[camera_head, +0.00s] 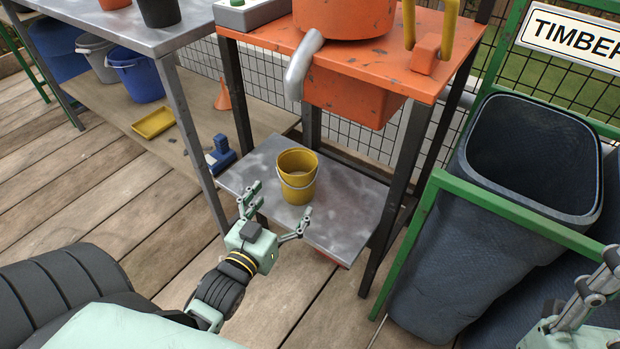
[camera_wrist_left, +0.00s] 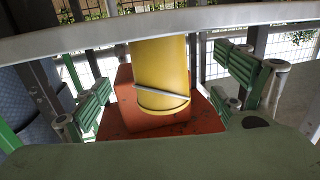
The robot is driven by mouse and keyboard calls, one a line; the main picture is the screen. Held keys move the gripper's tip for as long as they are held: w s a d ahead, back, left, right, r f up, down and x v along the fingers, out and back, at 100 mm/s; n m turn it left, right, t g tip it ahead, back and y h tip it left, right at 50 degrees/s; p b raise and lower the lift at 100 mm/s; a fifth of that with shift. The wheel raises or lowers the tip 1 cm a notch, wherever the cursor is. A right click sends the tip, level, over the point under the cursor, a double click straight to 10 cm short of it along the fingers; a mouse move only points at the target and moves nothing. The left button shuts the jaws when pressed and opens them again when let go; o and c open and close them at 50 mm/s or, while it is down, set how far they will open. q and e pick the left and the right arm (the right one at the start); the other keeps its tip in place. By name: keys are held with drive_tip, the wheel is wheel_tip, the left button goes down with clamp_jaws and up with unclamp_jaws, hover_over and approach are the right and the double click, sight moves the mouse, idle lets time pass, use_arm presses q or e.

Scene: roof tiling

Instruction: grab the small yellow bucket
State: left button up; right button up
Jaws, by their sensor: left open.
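The small yellow bucket (camera_head: 297,177) stands upright on the lower metal shelf (camera_head: 345,208) of the orange-topped stand, its wire handle hanging at the front. My left gripper (camera_head: 282,200) is open just in front of the bucket, fingers spread to either side and pointing toward it. In the left wrist view the bucket (camera_wrist_left: 160,72) shows between the two open green-padded fingers (camera_wrist_left: 170,95), with no visible contact. My right gripper (camera_head: 585,295) is partly in view at the lower right edge, away from the bucket; its jaw state is unclear.
The orange machine (camera_head: 345,85) stands above the shelf, with dark legs (camera_head: 395,190) around it. A dark bin (camera_head: 500,210) in a green frame is to the right.

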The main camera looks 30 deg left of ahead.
sight(305, 170)
use_arm(q)
drive_tip(key=shift+w+r, duration=0.15)
drive_tip(key=shift+w, duration=0.45)
drive_tip(key=w+b, duration=0.1)
drive_tip(key=w, duration=0.1)
drive_tip(key=w+b, duration=0.1)
drive_tip(key=w, duration=0.1)
drive_tip(key=w+b, duration=0.1)
drive_tip(key=w, duration=0.1)
drive_tip(key=shift+w+a+f, duration=0.15)
drive_tip(key=shift+a+f, duration=0.15)
drive_tip(key=shift+f, duration=0.05)
drive_tip(key=shift+w+b, duration=0.3)
drive_tip(key=shift+r, duration=0.1)
drive_tip(key=c, duration=1.5)
drive_tip(key=shift+c, duration=1.2)
drive_tip(key=shift+r, duration=0.15)
